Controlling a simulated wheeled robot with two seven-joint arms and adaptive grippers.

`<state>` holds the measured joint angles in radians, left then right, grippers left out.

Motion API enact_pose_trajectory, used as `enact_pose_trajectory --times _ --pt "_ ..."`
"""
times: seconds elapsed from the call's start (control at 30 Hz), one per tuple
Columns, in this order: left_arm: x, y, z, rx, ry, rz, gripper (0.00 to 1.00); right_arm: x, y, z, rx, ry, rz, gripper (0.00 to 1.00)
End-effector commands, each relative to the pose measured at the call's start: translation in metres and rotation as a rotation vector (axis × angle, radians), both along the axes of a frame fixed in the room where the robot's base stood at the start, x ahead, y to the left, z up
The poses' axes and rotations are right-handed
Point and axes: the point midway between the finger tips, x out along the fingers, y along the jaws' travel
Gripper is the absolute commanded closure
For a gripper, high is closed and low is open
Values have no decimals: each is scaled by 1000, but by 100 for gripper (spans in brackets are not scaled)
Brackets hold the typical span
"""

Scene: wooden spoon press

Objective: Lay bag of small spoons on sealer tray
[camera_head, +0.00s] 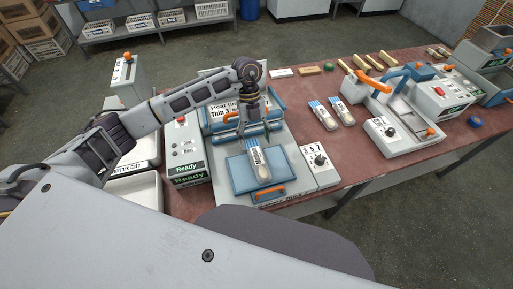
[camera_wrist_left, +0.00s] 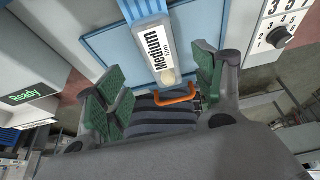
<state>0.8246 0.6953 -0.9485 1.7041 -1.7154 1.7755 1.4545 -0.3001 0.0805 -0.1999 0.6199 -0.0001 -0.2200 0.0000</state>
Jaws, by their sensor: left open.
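A clear bag of spoons (camera_head: 260,165) with a blue-and-white top and a label lies on the blue sealer tray (camera_head: 239,177) in the head view. In the left wrist view, the bag (camera_wrist_left: 152,42) reads "Medium" and lies on the blue tray (camera_wrist_left: 106,42). My left gripper (camera_head: 252,138) is just above the bag's upper end. In the wrist view, its green-padded fingers (camera_wrist_left: 160,88) stand apart on either side of the bag's line, with a gap to it. My right gripper is not in view.
The sealer's raised blue lid (camera_head: 214,127) stands behind the tray. A "Ready" control box (camera_head: 184,150) is to the left and a dial box (camera_head: 319,165) to the right. Two more bags (camera_head: 322,116) (camera_head: 343,112) lie on the red table (camera_head: 372,180). An orange-handled machine (camera_head: 400,115) stands farther right.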

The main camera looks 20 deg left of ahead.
Motion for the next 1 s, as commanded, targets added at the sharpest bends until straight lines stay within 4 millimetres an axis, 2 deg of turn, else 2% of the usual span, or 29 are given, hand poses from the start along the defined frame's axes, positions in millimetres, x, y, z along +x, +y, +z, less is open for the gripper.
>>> enact_pose_trajectory --times 0.2,0.4,1.0 --pt "9 6 25 -1 -2 0 31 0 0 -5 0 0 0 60" --pt "14 9 39 0 0 -1 31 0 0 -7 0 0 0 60" --pt "15 10 42 -1 1 -1 31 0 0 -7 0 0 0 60"
